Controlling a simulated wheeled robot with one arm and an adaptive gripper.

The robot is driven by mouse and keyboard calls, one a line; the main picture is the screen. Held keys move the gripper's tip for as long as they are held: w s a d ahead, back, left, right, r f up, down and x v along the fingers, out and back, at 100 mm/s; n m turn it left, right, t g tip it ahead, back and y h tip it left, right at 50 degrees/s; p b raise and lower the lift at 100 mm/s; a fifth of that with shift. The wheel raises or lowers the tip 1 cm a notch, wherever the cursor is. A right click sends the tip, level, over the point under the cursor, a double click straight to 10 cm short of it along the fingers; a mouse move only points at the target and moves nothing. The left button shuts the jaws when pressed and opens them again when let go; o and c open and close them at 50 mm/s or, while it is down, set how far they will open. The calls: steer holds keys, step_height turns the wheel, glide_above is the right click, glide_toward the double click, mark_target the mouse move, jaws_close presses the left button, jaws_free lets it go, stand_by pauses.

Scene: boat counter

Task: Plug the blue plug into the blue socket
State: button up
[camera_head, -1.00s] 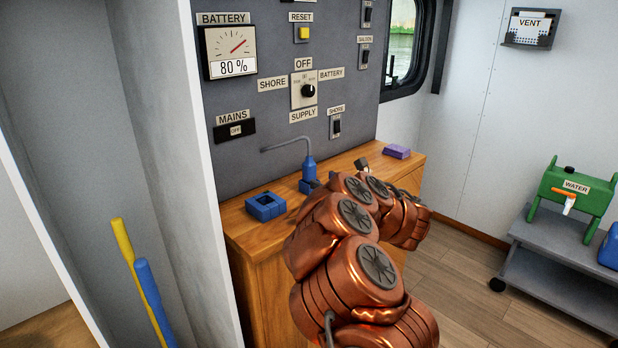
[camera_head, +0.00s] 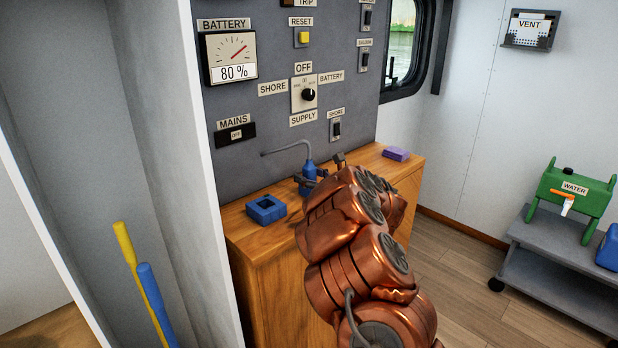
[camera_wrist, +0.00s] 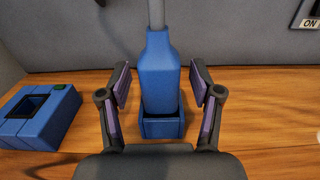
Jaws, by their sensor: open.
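The blue plug (camera_head: 309,172) stands upright with a grey cable at its top. In the wrist view the plug (camera_wrist: 160,72) sits in a small blue holder (camera_wrist: 161,129). The blue socket (camera_head: 266,209) is a block with a square opening on the counter, left of the plug. In the wrist view the socket (camera_wrist: 40,115) is at the left and shows a green spot on top. My gripper (camera_wrist: 160,84) is open, with a purple-padded finger on each side of the plug and gaps between. In the head view my arm partly hides the holder.
The wooden counter (camera_head: 258,236) runs along a grey switch panel (camera_head: 245,165). A purple block (camera_head: 396,154) lies at its far right end. A white partition (camera_head: 195,150) stands left of the counter. The counter between plug and socket is clear.

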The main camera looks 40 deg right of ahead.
steer(key=shift+c, duration=0.3)
jaws_close()
step_height(320, 180, up, 10)
steer(key=shift+r+b, duration=0.1)
steer(key=shift+b, duration=0.4)
steer(key=shift+r, duration=0.15)
stand_by(0.5)
steer(key=shift+r+p, duration=0.85)
steer(key=shift+r, duration=1.65)
